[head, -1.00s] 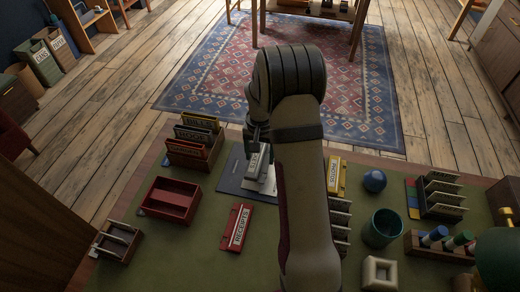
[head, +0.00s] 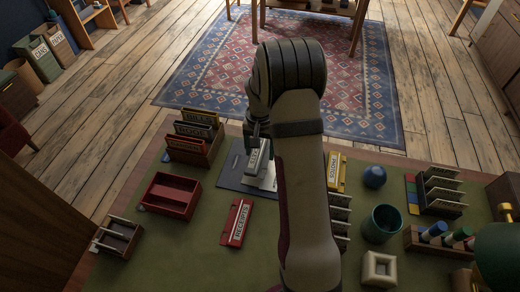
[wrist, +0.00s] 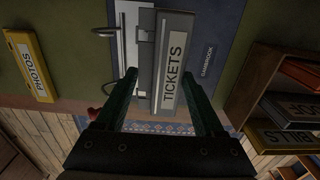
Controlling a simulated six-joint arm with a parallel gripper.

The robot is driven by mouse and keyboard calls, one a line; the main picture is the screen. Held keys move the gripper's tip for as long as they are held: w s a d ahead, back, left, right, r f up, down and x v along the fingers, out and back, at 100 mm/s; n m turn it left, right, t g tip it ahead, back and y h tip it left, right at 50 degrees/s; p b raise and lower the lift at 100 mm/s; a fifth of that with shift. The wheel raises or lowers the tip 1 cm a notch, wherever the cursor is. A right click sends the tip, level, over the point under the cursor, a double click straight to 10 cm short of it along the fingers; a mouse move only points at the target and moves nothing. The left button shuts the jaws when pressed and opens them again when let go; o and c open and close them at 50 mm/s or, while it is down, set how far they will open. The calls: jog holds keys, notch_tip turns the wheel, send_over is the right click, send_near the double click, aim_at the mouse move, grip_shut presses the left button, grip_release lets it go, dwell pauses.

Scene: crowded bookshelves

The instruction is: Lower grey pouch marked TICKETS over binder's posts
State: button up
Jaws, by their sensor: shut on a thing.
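The grey pouch marked TICKETS (wrist: 172,62) is between the two dark green fingers of my gripper (wrist: 162,82) in the wrist view. My gripper is shut on it. In the head view the pouch (head: 257,158) shows just left of my arm, over the binder. The blue-grey binder (head: 232,172) lies open on the green desk mat; its cover with a small name label (wrist: 208,60) shows in the wrist view. A pale strip with a metal ring-like part (wrist: 132,40) shows beside the pouch. I cannot tell whether the pouch touches the posts.
A red pouch marked RECEIPTS (head: 237,223) lies in front of the binder. A yellow PHOTOS pouch (head: 336,172) lies to its right. A wooden file rack (head: 194,143) stands close on the left, with a red tray (head: 172,195) nearer me. A blue ball (head: 374,176) sits right.

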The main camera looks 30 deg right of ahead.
jog(key=shift+f, duration=0.25)
jog(key=shift+f, duration=1.5)
jog(key=shift+f, duration=0.2)
jog(key=o, duration=1.4)
jog(key=shift+r, duration=3.5)
